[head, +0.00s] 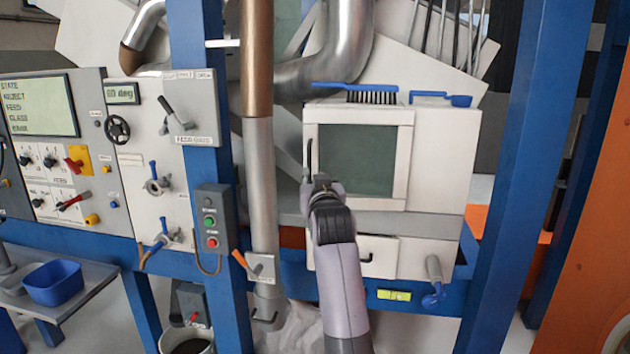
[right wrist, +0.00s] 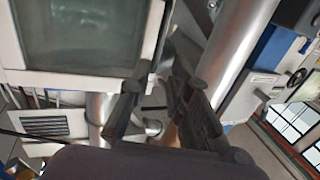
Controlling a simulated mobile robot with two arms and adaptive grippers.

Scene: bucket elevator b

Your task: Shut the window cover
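The window cover (head: 359,158) is a white-framed panel with a dark greenish pane on the front of a white box. In the head view it looks nearly flush with the box; I cannot tell whether a small gap remains. A slim dark handle (head: 309,154) is on its left edge. My right gripper (head: 318,184) is at the cover's lower left corner, just below the handle. In the right wrist view the cover (right wrist: 85,35) fills the upper left. The gripper's two dark fingers (right wrist: 165,95) stand apart beside its edge, with nothing clearly held between them. My left gripper is out of view.
A vertical metal pipe (head: 261,180) stands close left of my right gripper. A blue brush (head: 357,93) and a blue scoop (head: 441,99) lie on the box top. A drawer (head: 378,255) is below the cover. A blue post (head: 520,150) stands to the right.

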